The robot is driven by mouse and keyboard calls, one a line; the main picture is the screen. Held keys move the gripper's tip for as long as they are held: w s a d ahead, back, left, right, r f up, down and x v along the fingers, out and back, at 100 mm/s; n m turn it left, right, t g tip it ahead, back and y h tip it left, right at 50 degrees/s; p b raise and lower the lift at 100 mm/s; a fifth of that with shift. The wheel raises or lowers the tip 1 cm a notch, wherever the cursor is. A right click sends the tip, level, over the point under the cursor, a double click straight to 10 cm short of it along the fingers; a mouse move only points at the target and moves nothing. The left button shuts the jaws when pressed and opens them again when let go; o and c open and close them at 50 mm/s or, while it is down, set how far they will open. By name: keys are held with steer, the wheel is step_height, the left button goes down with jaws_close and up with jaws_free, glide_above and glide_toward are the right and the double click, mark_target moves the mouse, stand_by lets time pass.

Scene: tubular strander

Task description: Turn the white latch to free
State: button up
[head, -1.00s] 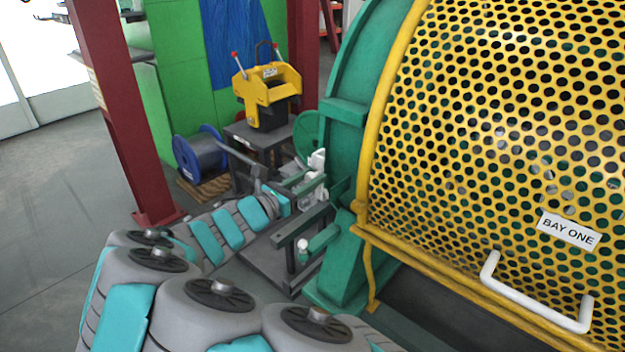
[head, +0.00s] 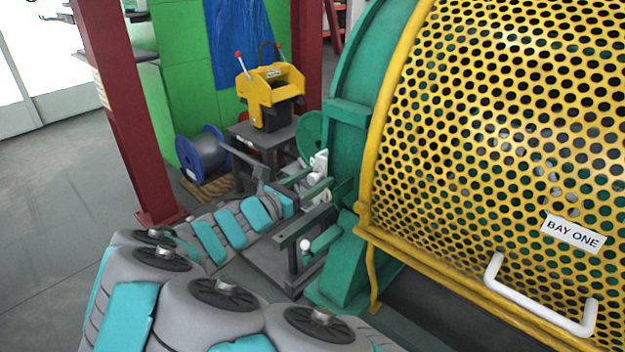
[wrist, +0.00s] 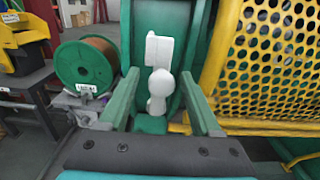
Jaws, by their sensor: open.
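The white latch (wrist: 158,52) shows in the wrist view, with a flat block on top and a rounded knob below it. It is mounted in front of a green machine panel. My gripper (wrist: 158,76) is open, with one green finger on either side of the knob in the picture. I see gaps between the knob and both fingers, but cannot tell how deep it sits between them. In the head view the latch (head: 320,160) is small at the left side of the green drum frame, partly hidden near my gripper (head: 306,183).
A yellow perforated guard (head: 500,120) with a white handle (head: 540,300) stands to the right. A green lever with a white ball (head: 305,244) is below my gripper. A dark red post (head: 125,110) stands left. A green spool (wrist: 86,68) is behind.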

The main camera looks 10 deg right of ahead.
steer(key=v, duration=0.7)
steer(key=shift+s+a+b, duration=0.2)
steer(key=shift+a+b, duration=0.15)
steer(key=shift+d, duration=0.15)
steer(key=s+d+m+g, duration=0.6)
steer(key=s+d+m, duration=0.15)
steer(key=d, duration=0.45)
steer(key=s+d+f+m+g+y, duration=0.1)
steer(key=s+f+m+g+y, duration=0.2)
steer(key=s, duration=0.7)
steer(key=s+d+f+m+g+y, duration=0.1)
steer(key=s+f+m+g+y, duration=0.1)
steer(key=s+f+m+y, duration=0.3)
steer(key=s+m+y, duration=0.1)
steer(key=s+m, duration=0.2)
steer(key=s, duration=0.2)
steer(key=shift+s+g+y, duration=0.3)
steer(key=shift+s+g, duration=0.1)
steer(key=s+a+m+y, duration=0.2)
steer(key=s+a+m, duration=0.1)
steer(key=a, duration=0.1)
steer(key=s+a+m+y, duration=0.3)
steer(key=s+a, duration=0.1)
steer(key=shift+s+a+f+m, duration=0.1)
steer(key=shift+s+f+m, duration=0.1)
steer(key=shift+s+m, duration=0.05)
